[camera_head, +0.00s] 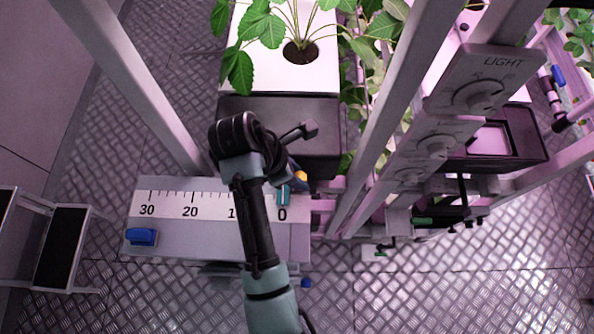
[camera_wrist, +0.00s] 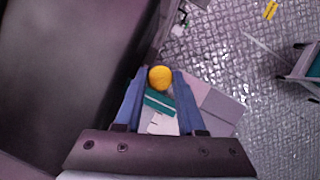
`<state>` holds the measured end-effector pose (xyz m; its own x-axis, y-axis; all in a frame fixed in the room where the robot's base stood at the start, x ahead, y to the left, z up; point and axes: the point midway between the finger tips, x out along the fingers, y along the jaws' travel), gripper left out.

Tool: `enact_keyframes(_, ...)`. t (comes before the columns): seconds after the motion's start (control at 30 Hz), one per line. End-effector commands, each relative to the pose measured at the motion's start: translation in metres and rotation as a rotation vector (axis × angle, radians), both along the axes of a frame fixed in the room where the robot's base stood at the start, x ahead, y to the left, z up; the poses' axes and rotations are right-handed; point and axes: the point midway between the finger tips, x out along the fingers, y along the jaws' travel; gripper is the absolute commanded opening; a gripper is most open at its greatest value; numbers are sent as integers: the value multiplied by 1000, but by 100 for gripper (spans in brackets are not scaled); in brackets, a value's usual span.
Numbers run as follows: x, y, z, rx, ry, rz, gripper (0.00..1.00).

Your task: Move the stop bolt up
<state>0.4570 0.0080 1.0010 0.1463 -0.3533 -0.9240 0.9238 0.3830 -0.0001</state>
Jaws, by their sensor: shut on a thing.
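The stop bolt shows as a round yellow knob (camera_wrist: 160,77) in the wrist view. It also shows as a small yellow spot (camera_head: 300,176) in the head view, at the right end of the scale panel, near the 0 mark. My gripper (camera_wrist: 159,74) has its two blue fingers on either side of the knob and is shut on it. The bolt's shaft is hidden. A teal pointer (camera_head: 283,195) stands near the 0 on the white scale (camera_head: 190,206); a teal bar also shows just below the knob in the wrist view (camera_wrist: 160,103).
A dark planter box (camera_head: 270,110) with a white top and a leafy plant stands just behind the panel. Grey rack posts (camera_head: 385,110) and a LIGHT dial panel (camera_head: 480,85) rise at right. A blue knob (camera_head: 141,237) sits at the panel's left.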

Motion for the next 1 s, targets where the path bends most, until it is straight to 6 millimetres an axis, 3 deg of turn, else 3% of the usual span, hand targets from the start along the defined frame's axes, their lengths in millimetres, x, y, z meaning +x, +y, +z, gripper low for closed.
enact_keyframes(0.7,-1,0,1,-1,1,-2,0)
enact_keyframes(1.0,0,0,30,-1,1,-2,0)
